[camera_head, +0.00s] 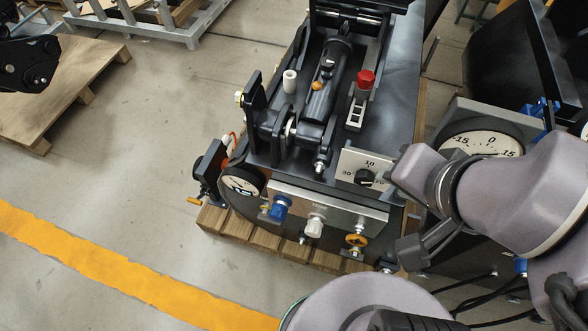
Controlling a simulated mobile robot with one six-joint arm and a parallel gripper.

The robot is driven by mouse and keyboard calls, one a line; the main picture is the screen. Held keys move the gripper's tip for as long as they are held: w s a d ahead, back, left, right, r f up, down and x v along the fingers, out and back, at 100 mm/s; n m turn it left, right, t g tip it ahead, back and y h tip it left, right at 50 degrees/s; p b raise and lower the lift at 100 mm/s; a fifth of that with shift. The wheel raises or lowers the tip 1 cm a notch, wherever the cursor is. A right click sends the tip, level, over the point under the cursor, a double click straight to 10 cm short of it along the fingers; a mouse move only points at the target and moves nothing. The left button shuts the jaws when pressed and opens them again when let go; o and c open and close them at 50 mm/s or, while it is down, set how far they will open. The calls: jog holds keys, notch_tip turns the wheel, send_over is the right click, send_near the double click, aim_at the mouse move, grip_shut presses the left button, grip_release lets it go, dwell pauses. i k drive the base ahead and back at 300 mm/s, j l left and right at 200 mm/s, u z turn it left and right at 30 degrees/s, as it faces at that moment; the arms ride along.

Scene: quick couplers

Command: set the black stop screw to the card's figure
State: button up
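A black round knob (364,178), which looks like the stop screw, sits on a white dial plate (351,158) at the front right of the black machine. The figures 10 and 30 show on the plate; its right part is partly covered by my gripper. The knob's pointer is too small to read. My gripper (400,212) is just right of the knob, its two dark fingers spread apart with nothing seen between them. The upper finger is close to the plate's right edge; whether it touches cannot be told. I cannot make out a card with a figure.
A round gauge (482,146) is behind my arm.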

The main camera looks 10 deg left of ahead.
aim_at(364, 178)
jog(key=u, duration=0.3)
jog(key=j+z, duration=0.5)
jog(key=k, duration=0.45)
jog(key=l+z, duration=0.2)
jog(key=l, duration=0.25)
jog(key=l+z, duration=0.2)
jog(key=l, duration=0.25)
jog(key=i+l+z, duration=0.15)
jog(key=l, duration=0.25)
jog(key=l+z, duration=0.2)
jog(key=l, duration=0.25)
jog(key=i+l+z, duration=0.2)
jog(key=l, duration=0.2)
jog(key=i+l+z, duration=0.2)
jog(key=l, duration=0.2)
jog(key=i+l+z, duration=0.2)
jog(key=l, duration=0.2)
jog(key=i+l+z, duration=0.15)
jog(key=l, duration=0.2)
jog(key=u, duration=3.25)
